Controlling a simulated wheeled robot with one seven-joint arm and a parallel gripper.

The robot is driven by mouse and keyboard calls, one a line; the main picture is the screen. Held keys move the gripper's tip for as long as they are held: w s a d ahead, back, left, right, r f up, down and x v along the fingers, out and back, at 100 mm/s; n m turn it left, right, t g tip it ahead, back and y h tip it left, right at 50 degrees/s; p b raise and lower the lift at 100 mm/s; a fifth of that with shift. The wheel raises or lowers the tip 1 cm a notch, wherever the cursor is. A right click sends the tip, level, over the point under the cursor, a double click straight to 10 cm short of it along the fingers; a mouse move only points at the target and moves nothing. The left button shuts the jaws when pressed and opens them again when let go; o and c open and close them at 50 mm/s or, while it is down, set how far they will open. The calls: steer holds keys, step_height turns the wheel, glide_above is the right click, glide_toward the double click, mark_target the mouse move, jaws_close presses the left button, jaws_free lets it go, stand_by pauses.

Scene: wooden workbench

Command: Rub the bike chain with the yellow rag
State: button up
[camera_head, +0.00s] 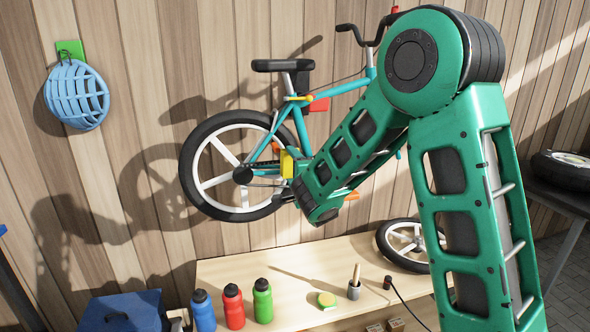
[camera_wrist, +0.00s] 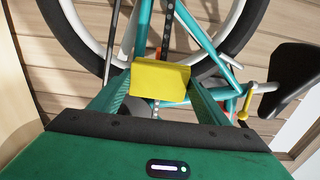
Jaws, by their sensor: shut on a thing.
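My gripper (camera_wrist: 158,92) is shut on the yellow rag (camera_wrist: 161,79), a block-like yellow piece between its two green fingers. The rag also shows in the head view (camera_head: 287,164), in front of the lower bike frame, right of the rear wheel hub. The teal bike (camera_head: 300,125) hangs on the wall with its rear wheel (camera_head: 196,140) at left. The bike chain (camera_head: 262,172) runs from the rear hub toward the rag, where my arm and the rag hide part of it. I cannot tell whether the rag touches the chain.
A blue helmet (camera_head: 76,95) hangs at left.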

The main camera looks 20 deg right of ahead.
steer(key=shift+a, duration=4.5)
steer(key=shift+a, duration=0.1)
steer(key=shift+a+r, duration=0.1)
steer(key=shift+a, duration=1.55)
steer(key=shift+d, duration=1.9)
steer(key=d, duration=1)
steer(key=shift+w+d, duration=0.15)
steer(key=shift+d, duration=0.2)
steer(key=s, duration=0.6)
steer(key=shift+s+a, duration=0.1)
